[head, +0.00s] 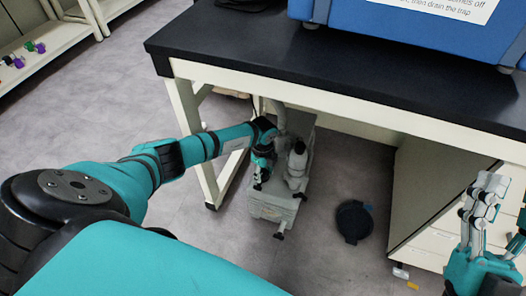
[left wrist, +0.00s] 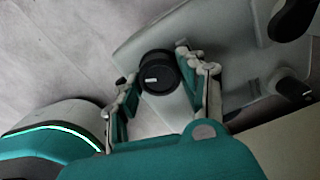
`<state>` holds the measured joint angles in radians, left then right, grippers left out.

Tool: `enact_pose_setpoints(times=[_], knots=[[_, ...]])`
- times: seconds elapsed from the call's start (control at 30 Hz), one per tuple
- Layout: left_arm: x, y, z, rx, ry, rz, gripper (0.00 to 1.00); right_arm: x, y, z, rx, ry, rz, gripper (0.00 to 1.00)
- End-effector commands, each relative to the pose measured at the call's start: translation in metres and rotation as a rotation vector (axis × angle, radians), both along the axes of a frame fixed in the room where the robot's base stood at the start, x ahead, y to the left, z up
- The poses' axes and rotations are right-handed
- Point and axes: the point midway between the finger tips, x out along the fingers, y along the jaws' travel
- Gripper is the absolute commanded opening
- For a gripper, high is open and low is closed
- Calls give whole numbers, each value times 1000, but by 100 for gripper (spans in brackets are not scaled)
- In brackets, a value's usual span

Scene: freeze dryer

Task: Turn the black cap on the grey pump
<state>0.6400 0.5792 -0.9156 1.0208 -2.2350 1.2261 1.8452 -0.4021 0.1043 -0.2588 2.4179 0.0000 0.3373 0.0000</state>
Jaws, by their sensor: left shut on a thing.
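The grey pump (head: 272,208) stands on the floor under the black-topped bench, and its light grey body (left wrist: 228,45) fills the upper right of the left wrist view. The black cap (left wrist: 158,74) is a round dark knob with a small white mark, seen end-on in the left wrist view. My left gripper (head: 261,178) reaches down beside the pump and is shut on the cap, one finger on each side. In the head view the gripper hides the cap. My right gripper (head: 482,212) is raised at the right, away from the pump; its finger opening is unclear.
The bench (head: 330,60) overhangs the pump, with a bench leg (head: 190,125) to its left. A white cabinet (head: 440,190) stands right of it. A round black object (head: 353,221) lies on the floor between them. A blue machine (head: 410,30) sits on the bench.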

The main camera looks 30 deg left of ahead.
Motion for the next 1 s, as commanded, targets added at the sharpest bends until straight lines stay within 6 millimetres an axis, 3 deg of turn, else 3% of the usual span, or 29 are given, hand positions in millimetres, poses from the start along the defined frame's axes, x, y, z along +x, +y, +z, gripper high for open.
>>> enact_pose_setpoints(times=[0.53, 0.57, 0.7, 0.73, 1.0], knots=[[0, 1, 0, 2, -1, 24, 9, 8, 1, -9, -20, 66, -4, 40], [0, 1, 0, 2, -1, 24, 42, 8, 1, -9, -20, 66, -4, 40], [0, 1, 0, 1, -1, 24, 60, 8, 1, -9, -20, 66, -4, 40], [0, 1, 0, 1, 0, 23, 64, 9, 1, -9, -20, 66, -4, 40], [0, 0, 0, 0, 0, 23, 65, 8, 1, -8, -19, 64, -3, 40]])
